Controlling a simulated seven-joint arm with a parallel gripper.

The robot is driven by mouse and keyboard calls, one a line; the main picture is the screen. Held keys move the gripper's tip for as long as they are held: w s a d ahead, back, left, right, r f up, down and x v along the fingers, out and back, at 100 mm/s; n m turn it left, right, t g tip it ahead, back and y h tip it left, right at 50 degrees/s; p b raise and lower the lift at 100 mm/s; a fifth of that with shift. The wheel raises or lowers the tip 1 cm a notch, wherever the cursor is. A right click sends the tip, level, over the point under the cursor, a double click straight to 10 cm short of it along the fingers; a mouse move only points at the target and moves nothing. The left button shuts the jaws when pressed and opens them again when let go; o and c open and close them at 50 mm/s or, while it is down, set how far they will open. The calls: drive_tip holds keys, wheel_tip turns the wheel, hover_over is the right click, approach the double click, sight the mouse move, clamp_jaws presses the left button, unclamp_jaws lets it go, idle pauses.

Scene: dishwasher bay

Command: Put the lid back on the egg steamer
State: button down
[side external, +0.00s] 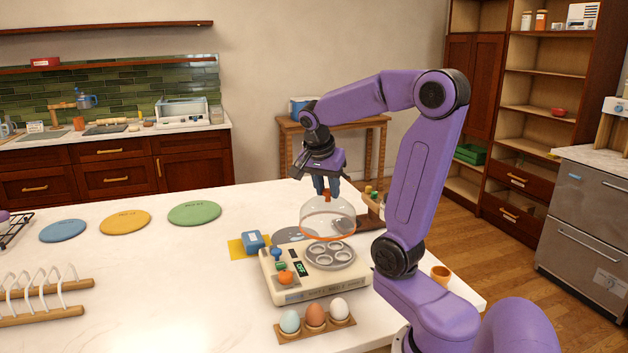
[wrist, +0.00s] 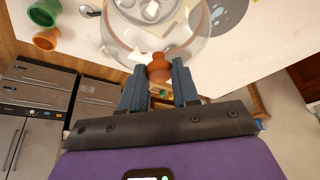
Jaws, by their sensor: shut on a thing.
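The egg steamer (side external: 283,284) is a cream box on the white counter with a round grey egg tray (side external: 330,256) on top and coloured knobs at its left. The lid (side external: 325,217) is a clear dome with an orange rim and a brown knob. My gripper (side external: 326,190) is shut on the lid's knob and holds the lid above the tray, apart from it as far as I can tell. In the wrist view the brown knob (wrist: 159,68) sits between my fingertips (wrist: 160,75), and the clear dome (wrist: 155,25) fills the top.
Three eggs (side external: 315,314) stand in a wooden holder in front of the steamer. A blue block (side external: 252,242) sits on a yellow mat at its left. An orange cup (side external: 441,274) stands at the right.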

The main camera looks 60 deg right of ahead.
sight(328, 206)
drive_tip(key=shift+s+a+f, duration=0.1)
drive_tip(key=shift+s+a, duration=0.2)
drive_tip(key=shift+s, duration=0.25)
drive_tip(key=shift+f, duration=3.2)
drive_tip(key=shift+f, duration=0.15)
drive_tip(key=shift+c, duration=1.3)
unclamp_jaws()
drive_tip(key=shift+r, duration=3.5)
